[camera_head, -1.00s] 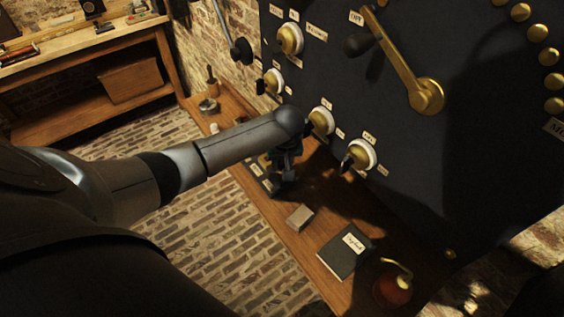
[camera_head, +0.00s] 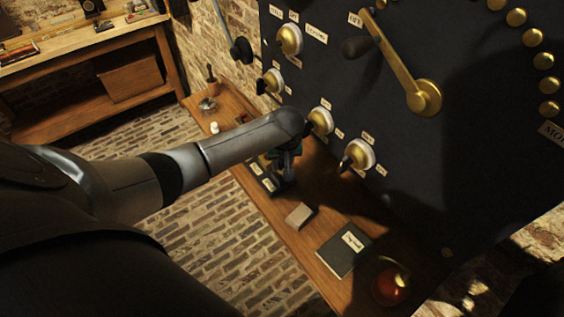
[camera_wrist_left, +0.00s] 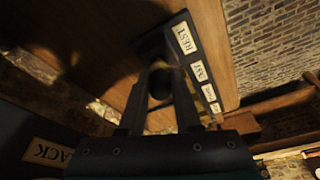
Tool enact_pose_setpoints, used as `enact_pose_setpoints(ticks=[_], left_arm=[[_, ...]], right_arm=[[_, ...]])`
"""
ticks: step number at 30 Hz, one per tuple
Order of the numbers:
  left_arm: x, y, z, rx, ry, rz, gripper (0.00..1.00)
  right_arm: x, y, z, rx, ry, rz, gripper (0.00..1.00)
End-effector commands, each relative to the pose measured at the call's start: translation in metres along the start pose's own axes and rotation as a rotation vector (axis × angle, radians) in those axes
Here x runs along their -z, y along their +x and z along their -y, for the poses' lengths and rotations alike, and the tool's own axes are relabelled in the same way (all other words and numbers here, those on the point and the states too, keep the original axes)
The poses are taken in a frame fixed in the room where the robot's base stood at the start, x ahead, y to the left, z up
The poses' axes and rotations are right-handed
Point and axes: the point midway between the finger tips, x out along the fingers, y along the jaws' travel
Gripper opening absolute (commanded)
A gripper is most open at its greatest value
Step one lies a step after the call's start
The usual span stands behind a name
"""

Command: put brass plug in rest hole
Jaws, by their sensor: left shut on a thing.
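My left gripper (camera_head: 285,182) hangs low over the wooden bench, just beside and over a dark block with white labels (camera_head: 258,168). My right gripper is not in view.
A dark upright panel (camera_head: 470,150) with brass knobs and a long brass lever (camera_head: 395,55) stands close behind the gripper. On the bench (camera_head: 262,212) are a small box (camera_head: 299,215), a dark book (camera_head: 343,250) and a red round object (camera_head: 390,286).

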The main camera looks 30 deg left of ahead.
Motion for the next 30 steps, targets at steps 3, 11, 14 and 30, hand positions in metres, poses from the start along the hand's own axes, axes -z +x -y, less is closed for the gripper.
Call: enact_pose_setpoints(ticks=[3, 11, 14, 30], left_arm=[[0.0, 0.0, 0.0, 0.0, 0.0, 0.0, 0.0], [-0.001, 0.003, 0.0, 0.0, 0.0, 0.0, 0.0], [-0.001, 0.004, 0.0, 0.0, 0.0, 0.001, 0.0], [-0.004, 0.012, 0.0, 0.001, 0.0, 0.001, 0.0]], right_arm=[[0.0, 0.0, 0.0, 0.0, -0.001, 0.0, 0.0], [0.0, 0.002, 0.0, 0.0, -0.001, 0.0, 0.0], [0.0, 0.002, 0.0, 0.0, -0.001, 0.0, 0.0], [0.0, 0.006, 0.0, 0.0, -0.001, -0.001, 0.0]])
